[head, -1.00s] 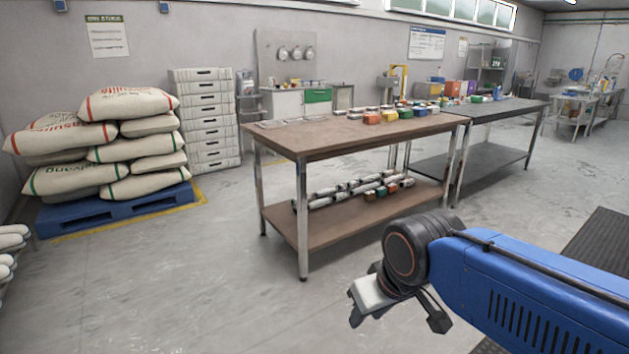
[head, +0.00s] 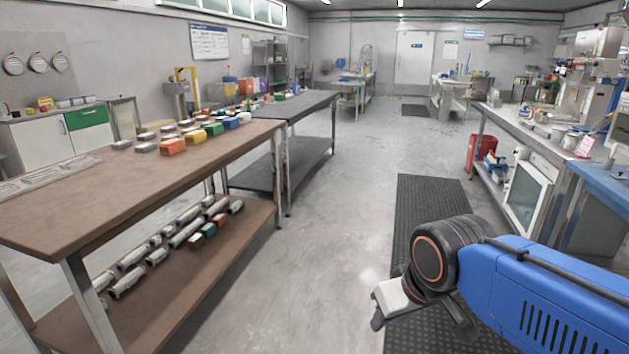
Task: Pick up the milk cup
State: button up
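I cannot pick out a milk cup for certain in the head view. Small white items and containers stand on the right-hand workbench (head: 548,150), too small to tell apart. My gripper (head: 421,322) hangs at the lower right in front of my blue arm, over the dark floor mat and well short of that workbench. Its dark fingers look spread apart, with nothing seen between them.
A brown table (head: 120,188) with coloured boxes and a lower shelf of rolls fills the left. A dark table (head: 300,104) adjoins it. A black mat (head: 434,205) lies on the open aisle floor. A red bin (head: 481,155) stands by the right bench.

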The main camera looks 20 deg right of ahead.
aim_at(571, 143)
jog(key=i+l+z, duration=0.15)
jog(key=i+z, duration=0.2)
jog(key=i+l+z, duration=0.1)
jog(key=i+z, duration=0.75)
jog(key=i, duration=0.45)
jog(key=i+j+z, duration=0.1)
jog(key=i, duration=0.45)
jog(key=i+j+z, duration=0.1)
jog(key=i, duration=0.45)
